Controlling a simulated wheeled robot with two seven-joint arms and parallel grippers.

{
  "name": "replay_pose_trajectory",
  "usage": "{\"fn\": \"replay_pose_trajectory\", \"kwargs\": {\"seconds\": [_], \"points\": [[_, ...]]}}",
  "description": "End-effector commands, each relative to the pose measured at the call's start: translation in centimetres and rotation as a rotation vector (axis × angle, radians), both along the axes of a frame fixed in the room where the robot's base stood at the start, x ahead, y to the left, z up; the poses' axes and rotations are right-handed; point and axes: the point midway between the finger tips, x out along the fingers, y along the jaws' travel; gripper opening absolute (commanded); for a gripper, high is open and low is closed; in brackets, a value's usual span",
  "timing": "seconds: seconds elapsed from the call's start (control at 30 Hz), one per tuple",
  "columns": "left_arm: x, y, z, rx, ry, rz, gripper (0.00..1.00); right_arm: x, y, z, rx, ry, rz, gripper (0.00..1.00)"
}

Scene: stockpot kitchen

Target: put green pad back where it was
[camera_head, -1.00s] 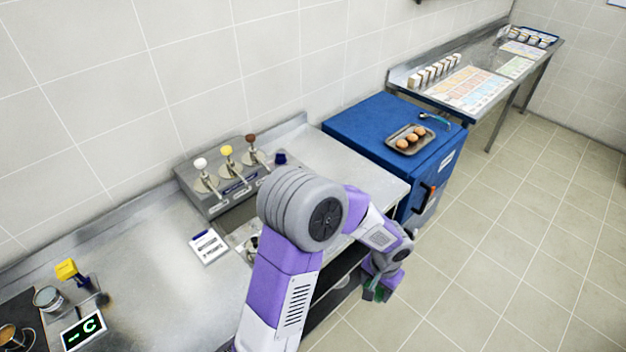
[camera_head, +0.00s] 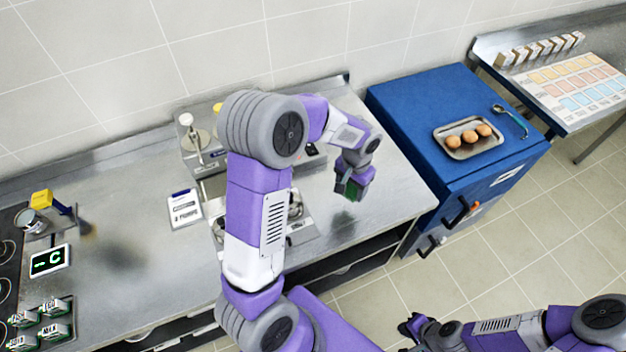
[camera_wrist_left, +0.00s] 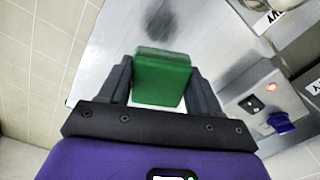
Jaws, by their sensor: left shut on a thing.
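The green pad (camera_wrist_left: 161,78) is a small block between the two fingers of my left gripper (camera_wrist_left: 162,85) in the left wrist view. That gripper is shut on it. In the head view my left gripper (camera_head: 350,187) holds the pad over the right part of the steel counter (camera_head: 390,186), and only a little dark green shows. A dark round smudge is on the counter in the wrist view. My right gripper (camera_head: 408,328) is low at the bottom of the head view, away from the counter; its jaws are too small to read.
A blue cabinet (camera_head: 405,110) stands right of the counter, with a tray of eggs (camera_head: 440,133) on top. A dispenser (camera_head: 190,160), partly hidden by my left arm, and a sign card (camera_head: 184,208) stand on the counter. A yellow-handled tool (camera_head: 42,198) is at left.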

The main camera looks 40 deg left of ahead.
Motion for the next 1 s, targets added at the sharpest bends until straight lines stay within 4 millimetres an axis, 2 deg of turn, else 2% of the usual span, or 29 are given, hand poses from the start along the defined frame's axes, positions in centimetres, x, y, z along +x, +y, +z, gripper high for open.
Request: {"fn": "replay_pose_trajectory", "kwargs": {"seconds": [0.03, 0.2, 0.3, 0.4, 0.47, 0.7, 0.87, 1.0], "points": [[0.7, 2.5, -0.7, 0.002, -0.003, 0.007, 0.35, -0.1, 0.0, -1.7, 0.000, 0.001, -0.001, 0.00], [1.4, 9.0, -0.1, -0.001, -0.002, -0.017, 0.35, -0.1, 0.0, -4.1, 0.000, 0.001, -0.001, 0.00], [1.3, 11.7, 0.4, -0.003, 0.000, -0.033, 0.35, 0.0, 0.0, -5.0, 0.000, 0.001, 0.000, 0.00], [1.1, 13.2, 0.8, -0.006, 0.001, -0.046, 0.35, 0.0, 0.0, -5.4, 0.000, 0.000, 0.000, 0.00], [1.0, 13.7, 0.6, -0.007, 0.002, -0.050, 0.35, 0.0, 0.0, -5.6, 0.000, 0.000, 0.000, 0.00], [0.9, 13.9, -3.0, -0.008, 0.005, -0.056, 0.35, 0.0, 0.0, -6.4, 0.000, 0.000, 0.000, 0.00], [0.9, 13.9, -4.5, -0.007, 0.005, -0.055, 0.35, 0.0, 0.0, -6.6, 0.000, 0.000, 0.000, 0.00], [0.9, 13.9, -6.9, -0.008, 0.005, -0.054, 0.35, 0.0, 0.0, -7.2, 0.000, 0.000, 0.000, 0.00]]}}
